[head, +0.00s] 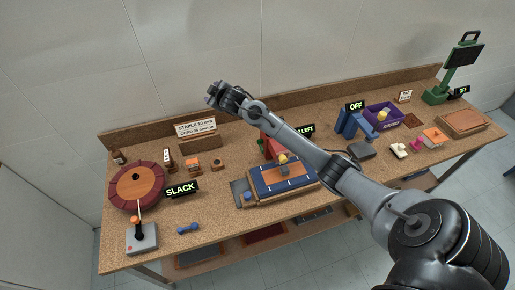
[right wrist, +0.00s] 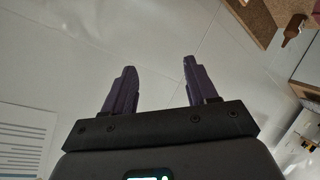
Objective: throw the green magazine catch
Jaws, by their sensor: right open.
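I cannot make out the green magazine catch in either view. A red device (head: 268,148) stands at mid bench, partly hidden behind my right arm. My right arm reaches across the bench from the lower right. Its gripper (head: 213,97) is up above the back edge, left of the red device and apart from it. In the right wrist view the gripper (right wrist: 160,88) has its two dark fingers spread with nothing between them, facing the pale wall. My left gripper does not show.
A blue padded board (head: 262,189) lies in front of the red device. A round red-rimmed wheel (head: 120,187) and joystick box (head: 142,240) are left. A blue clamp-like device (head: 349,127), purple bin (head: 398,120) and green stand (head: 437,96) are right.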

